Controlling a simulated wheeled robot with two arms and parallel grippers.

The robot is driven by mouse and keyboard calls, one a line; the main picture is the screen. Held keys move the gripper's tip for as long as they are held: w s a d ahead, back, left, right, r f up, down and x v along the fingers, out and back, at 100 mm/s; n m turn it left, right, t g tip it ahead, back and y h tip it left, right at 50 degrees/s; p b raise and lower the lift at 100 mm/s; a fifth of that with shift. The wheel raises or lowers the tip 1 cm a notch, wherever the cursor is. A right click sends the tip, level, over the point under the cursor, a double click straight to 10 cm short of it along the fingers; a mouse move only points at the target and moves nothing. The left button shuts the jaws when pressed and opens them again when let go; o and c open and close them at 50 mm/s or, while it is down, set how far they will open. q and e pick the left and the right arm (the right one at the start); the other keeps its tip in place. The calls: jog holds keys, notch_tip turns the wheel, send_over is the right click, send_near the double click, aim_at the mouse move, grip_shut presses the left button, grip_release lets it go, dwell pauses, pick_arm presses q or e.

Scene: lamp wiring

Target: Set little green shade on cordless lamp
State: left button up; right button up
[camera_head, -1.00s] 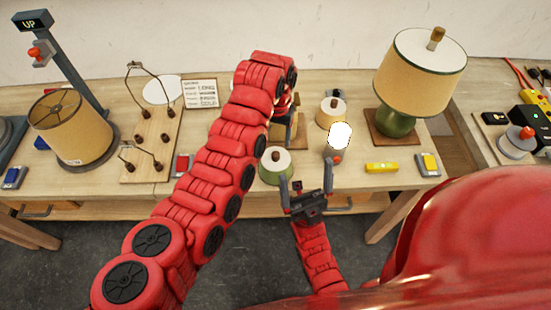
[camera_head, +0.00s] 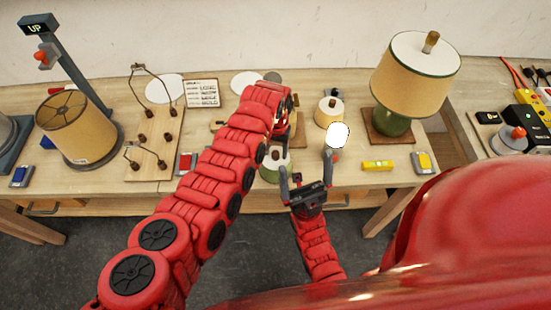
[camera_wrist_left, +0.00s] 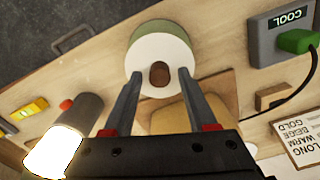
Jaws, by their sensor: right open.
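The little green shade (camera_head: 270,175) stands on the table's front part, with a white top and a brown knob. My left gripper is mostly hidden by its arm in the head view. In the left wrist view its open fingers (camera_wrist_left: 159,75) reach over the shade's white top (camera_wrist_left: 150,48), one on each side of the knob (camera_wrist_left: 159,73); contact is unclear. The cordless lamp (camera_head: 338,135) has a glowing white bulb; its grey body and red button show in the left wrist view (camera_wrist_left: 83,112). My right gripper (camera_head: 306,163) is open and empty, in front of the lamp and shade.
A small beige shade (camera_head: 328,113) stands behind the cordless lamp. A big green table lamp (camera_head: 414,75) is to the right. A yellow level (camera_head: 377,166) lies at the front right. A wired board (camera_head: 155,150) and a large tan shade (camera_head: 78,128) stand on the left.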

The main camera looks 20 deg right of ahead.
pick_arm(q)
grip_shut()
dwell(1.2)
